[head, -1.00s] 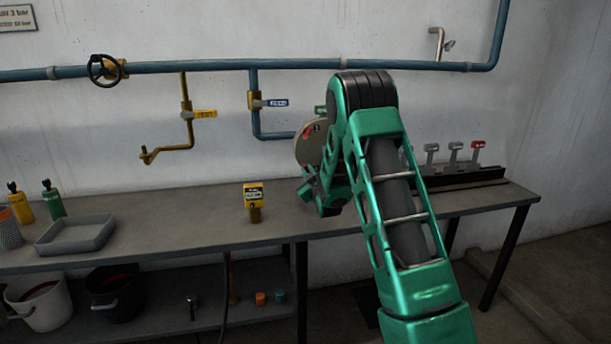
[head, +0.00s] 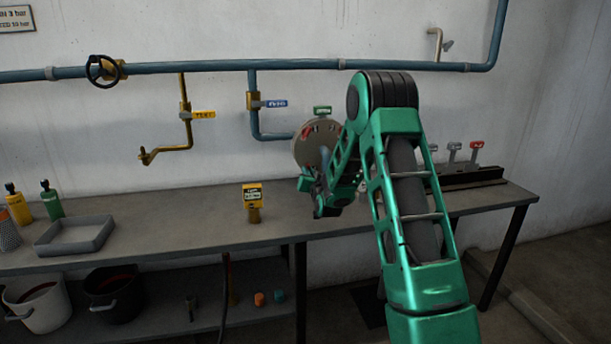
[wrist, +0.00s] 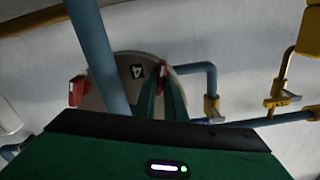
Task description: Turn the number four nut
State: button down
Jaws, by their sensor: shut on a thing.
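A round grey-brown flange (head: 309,149) ends the blue branch pipe on the wall. In the wrist view the flange (wrist: 112,98) carries a dark square label with a 4 (wrist: 137,71). A red nut (wrist: 163,67) sits on the rim beside that label. My gripper (wrist: 162,84) has its two green fingers on either side of this nut, shut on it. A second red nut (wrist: 76,91) sits on the left rim. In the head view my arm covers the right side of the flange, and the grip itself is hidden.
A blue pipe (wrist: 98,50) crosses close by the flange in the wrist view. The bench (head: 160,220) below bears a yellow tester (head: 253,196), a grey tray (head: 75,237) and bottles. Valves with yellow (head: 204,114) and blue (head: 274,104) levers hang left of the flange.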

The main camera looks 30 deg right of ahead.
jog(key=shift+a+f+m, duration=0.15)
jog(key=shift+f+m, duration=0.25)
jog(key=shift+m, duration=0.7)
jog(key=shift+s, duration=0.1)
jog(key=c, duration=1.8)
grip_release()
jog(key=shift+r, duration=0.15)
jog(key=v, duration=1)
jog(key=shift+s, duration=0.2)
jog(key=shift+a+r, duration=0.1)
